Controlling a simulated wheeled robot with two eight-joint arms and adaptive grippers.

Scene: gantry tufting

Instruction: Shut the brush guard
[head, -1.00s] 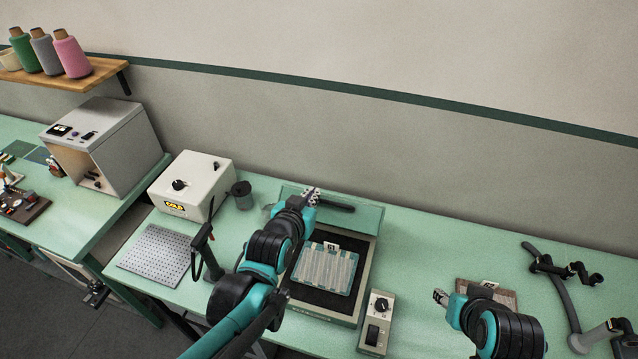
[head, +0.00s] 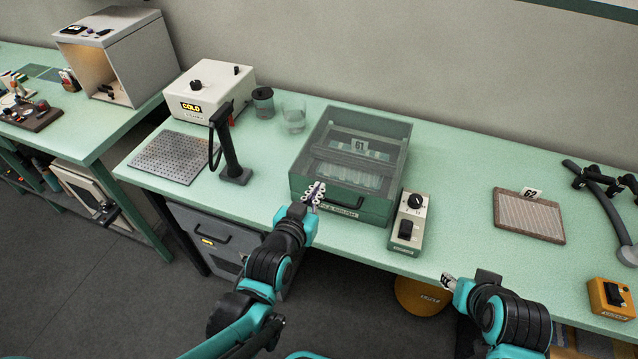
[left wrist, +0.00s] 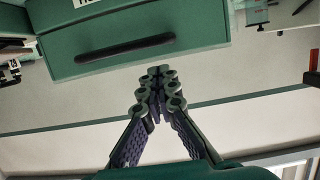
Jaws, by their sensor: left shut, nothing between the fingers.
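The brush guard (head: 372,128) is a see-through smoky cover with a green frame. It lies down over the brush machine in the head view, and a card marked 61 and a pale striped piece show through it. Its dark bar handle (head: 343,201) is on the green front; the handle also shows in the left wrist view (left wrist: 125,47). My left gripper (head: 314,192) is shut and empty, just in front of the guard's front left, near the handle. Its fingertips meet below the handle in the left wrist view (left wrist: 160,78). My right gripper (head: 449,281) is small at the bench's front edge; its jaw state is unclear.
A switch box with a knob (head: 407,222) stands close right of the machine. A black post (head: 231,150), a perforated plate (head: 170,157) and a white COLD box (head: 208,92) stand left.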

